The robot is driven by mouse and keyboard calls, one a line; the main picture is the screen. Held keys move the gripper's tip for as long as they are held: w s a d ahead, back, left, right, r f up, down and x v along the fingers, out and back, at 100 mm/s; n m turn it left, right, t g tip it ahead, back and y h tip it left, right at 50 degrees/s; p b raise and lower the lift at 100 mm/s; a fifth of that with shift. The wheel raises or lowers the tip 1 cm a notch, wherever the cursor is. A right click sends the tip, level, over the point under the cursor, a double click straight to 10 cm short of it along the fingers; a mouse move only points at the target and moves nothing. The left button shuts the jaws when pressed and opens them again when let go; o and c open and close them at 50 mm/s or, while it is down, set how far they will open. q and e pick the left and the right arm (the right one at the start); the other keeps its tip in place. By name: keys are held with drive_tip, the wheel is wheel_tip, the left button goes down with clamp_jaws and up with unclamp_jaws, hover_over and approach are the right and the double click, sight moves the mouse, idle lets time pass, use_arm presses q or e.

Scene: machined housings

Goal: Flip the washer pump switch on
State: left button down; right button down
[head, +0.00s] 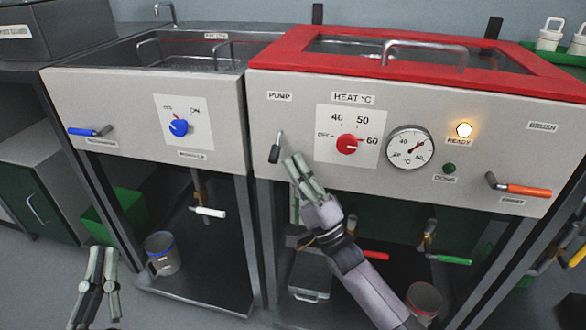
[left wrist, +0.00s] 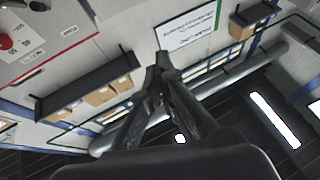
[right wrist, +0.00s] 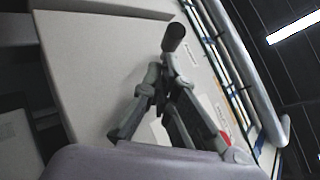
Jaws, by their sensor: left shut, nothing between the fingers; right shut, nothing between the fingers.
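The pump switch (head: 275,152) is a small metal lever with a black tip under the PUMP label (head: 279,96) on the red-rimmed washer's grey front panel. Its black end hangs downward. My right gripper (head: 293,163) is shut and empty, just right of the lever's black end. In the right wrist view the black tip (right wrist: 174,37) shows just beyond the closed fingertips (right wrist: 166,62); I cannot tell whether they touch. My left gripper (head: 104,252) is shut and empty, low at the left, away from the panel. In the left wrist view its fingers (left wrist: 162,62) are together.
The red heat knob (head: 347,144), the gauge (head: 410,147) and a lit READY lamp (head: 464,130) lie right of the switch. An orange-handled valve (head: 520,189) sticks out at the far right. A neighbouring tank has a blue knob (head: 180,127) and blue-handled valve (head: 88,132).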

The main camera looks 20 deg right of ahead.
drive_tip(key=shift+a+r, duration=0.15)
drive_tip(key=shift+a, duration=0.05)
drive_tip(key=shift+w, duration=0.1)
